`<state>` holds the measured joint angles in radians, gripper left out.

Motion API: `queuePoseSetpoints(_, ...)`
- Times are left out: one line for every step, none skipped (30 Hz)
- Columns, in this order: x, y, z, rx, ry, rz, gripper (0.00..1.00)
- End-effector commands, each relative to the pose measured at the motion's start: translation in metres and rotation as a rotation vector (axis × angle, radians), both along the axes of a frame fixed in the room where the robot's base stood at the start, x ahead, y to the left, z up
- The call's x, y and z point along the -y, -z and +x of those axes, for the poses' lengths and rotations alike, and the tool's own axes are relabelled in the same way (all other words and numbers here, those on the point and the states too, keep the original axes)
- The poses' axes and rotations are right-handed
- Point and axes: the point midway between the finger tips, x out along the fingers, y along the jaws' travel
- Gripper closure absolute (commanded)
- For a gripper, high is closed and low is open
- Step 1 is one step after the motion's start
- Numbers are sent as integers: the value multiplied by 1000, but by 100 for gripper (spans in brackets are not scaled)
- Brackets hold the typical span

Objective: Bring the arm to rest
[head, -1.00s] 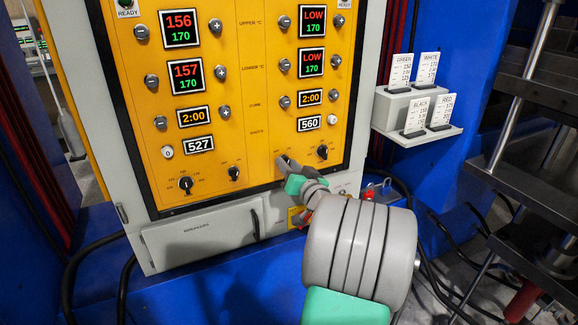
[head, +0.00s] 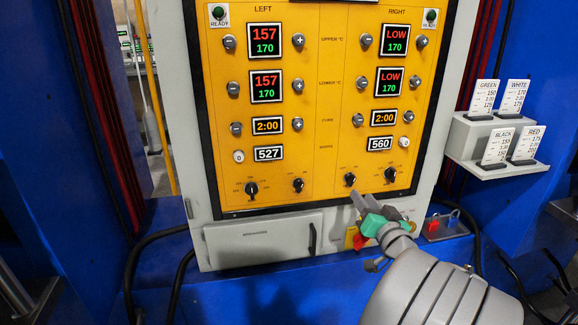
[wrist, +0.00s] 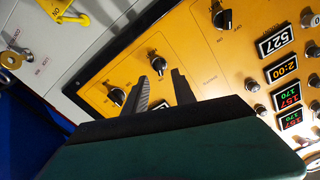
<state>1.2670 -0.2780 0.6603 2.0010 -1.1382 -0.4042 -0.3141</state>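My gripper (head: 358,200) is at the lower right of the yellow control panel (head: 325,100) in the head view. Its grey fingertips are just below the third black knob (head: 350,180) and look apart from it. In the wrist view my gripper (wrist: 161,84) has its two fingers spread with nothing between them. A black knob (wrist: 158,65) shows beyond the gap between the tips, and another knob (wrist: 118,97) is left of the fingers. My arm reaches in from the lower right of the head view.
A grey cabinet (head: 210,262) frames the panel. A card shelf (head: 462,140) with several recipe cards is on the blue wall at right. Red (head: 432,226) and yellow (head: 351,238) fittings sit close beside the gripper. Black cables hang on both sides.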

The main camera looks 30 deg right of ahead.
Motion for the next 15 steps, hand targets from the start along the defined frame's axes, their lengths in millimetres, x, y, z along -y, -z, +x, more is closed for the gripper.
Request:
queuePoseSetpoints(-10, -4, 7, -20, -25, -2, 68)
queuePoseSetpoints(-19, -5, 13, -45, -48, -6, 68)
queuePoseSetpoints(-37, -7, 24, -91, -91, -12, 68)
queuePoseSetpoints(-55, -7, 33, -137, -131, -17, 68)
queuePoseSetpoints(-76, -7, 42, -192, -178, -22, 68)
queuePoseSetpoints(-109, -7, 52, -281, -246, -36, 68)
queuePoseSetpoints(-135, -7, 57, -357, -298, -47, 68)
queuePoseSetpoints(-162, -6, 58, -439, -348, -60, 68)
queuePoseSetpoints(-194, -5, 55, -543, -404, -77, 68)
queuePoseSetpoints(-215, -4, 49, -619, -437, -89, 68)
queuePoseSetpoints(-235, -5, 41, -693, -467, -103, 68)
queuePoseSetpoints(-258, -7, 28, -790, -497, -120, 68)
queuePoseSetpoints(-274, -10, 16, -861, -516, -133, 68)
queuePoseSetpoints(-288, -14, 2, -928, -529, -145, 68)
queuePoseSetpoints(-303, -19, -17, -1010, -539, -159, 68)
